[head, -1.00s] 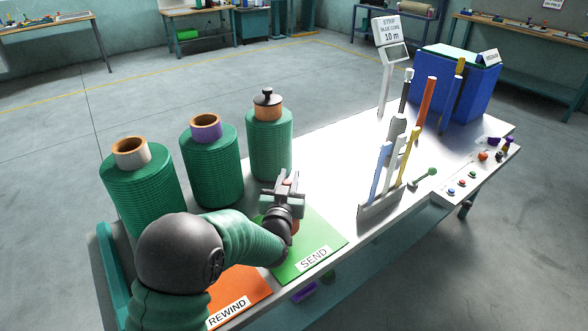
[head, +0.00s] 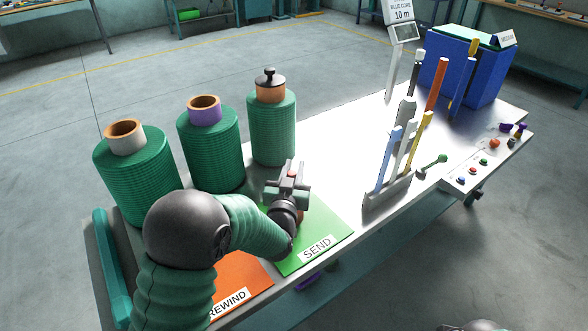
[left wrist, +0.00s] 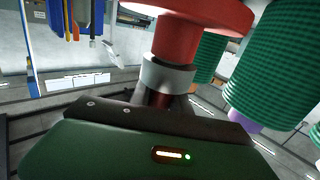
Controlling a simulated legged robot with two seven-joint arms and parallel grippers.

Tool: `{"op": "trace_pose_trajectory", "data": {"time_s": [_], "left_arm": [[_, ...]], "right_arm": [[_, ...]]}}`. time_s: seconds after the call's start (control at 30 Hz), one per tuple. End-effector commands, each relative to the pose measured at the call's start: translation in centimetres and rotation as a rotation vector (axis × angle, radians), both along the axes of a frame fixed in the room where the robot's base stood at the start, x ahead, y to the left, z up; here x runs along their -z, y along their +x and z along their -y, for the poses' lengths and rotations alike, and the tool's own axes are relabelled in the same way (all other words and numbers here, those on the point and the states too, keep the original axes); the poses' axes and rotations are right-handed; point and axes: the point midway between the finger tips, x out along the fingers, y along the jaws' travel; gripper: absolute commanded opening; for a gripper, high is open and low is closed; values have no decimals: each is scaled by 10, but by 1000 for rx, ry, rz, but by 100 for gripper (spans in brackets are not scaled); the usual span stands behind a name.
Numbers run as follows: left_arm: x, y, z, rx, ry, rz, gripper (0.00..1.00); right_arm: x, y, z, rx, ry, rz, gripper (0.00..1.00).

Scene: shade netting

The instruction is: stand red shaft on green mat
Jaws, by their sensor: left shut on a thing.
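My left gripper (head: 289,184) is over the far part of the green mat (head: 325,230), labelled SEND, on the white table. It is shut on the red shaft (left wrist: 178,40), which has a grey collar and a wide red disc in the left wrist view. In the head view my gripper and wrist hide most of the shaft; a little red (head: 301,215) shows beside the wrist above the mat. Whether the disc touches the mat cannot be told.
Three green netting rolls (head: 215,150) stand behind and left of the gripper. An orange REWIND mat (head: 240,285) lies nearer. A rack (head: 388,195) with several upright coloured rods is to the right, then a button panel (head: 478,168) and a blue bin (head: 465,65).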

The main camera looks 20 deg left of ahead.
Motion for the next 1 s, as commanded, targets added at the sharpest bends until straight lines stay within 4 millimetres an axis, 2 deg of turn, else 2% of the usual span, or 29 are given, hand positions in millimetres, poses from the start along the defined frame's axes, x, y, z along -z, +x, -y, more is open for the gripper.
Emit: {"op": "trace_pose_trajectory", "data": {"time_s": [0.03, 0.07, 0.2, 0.57, 0.67, 0.9, 1.0], "left_arm": [[-2, 0, 1, 1, -1, 3, 0], [1, 0, 1, 2, -1, -4, 27], [1, 0, 0, 2, -1, -4, 44], [1, -5, 1, 2, -1, -4, 44], [1, -21, 3, 3, -2, -5, 44], [0, -83, 11, 3, 0, -5, 44], [1, -102, 14, 3, -1, -5, 44]], "right_arm": [[-1, 0, 0, 0, 0, 0, 36], [0, 0, 0, 0, 0, 0, 36], [0, 0, 0, 0, 0, 0, 36], [-1, 0, 0, 0, 0, 0, 36], [-2, 0, 0, 0, 0, 0, 36], [-5, 0, 0, 0, 0, 0, 36], [-6, 0, 0, 0, 0, 0, 36]]}}
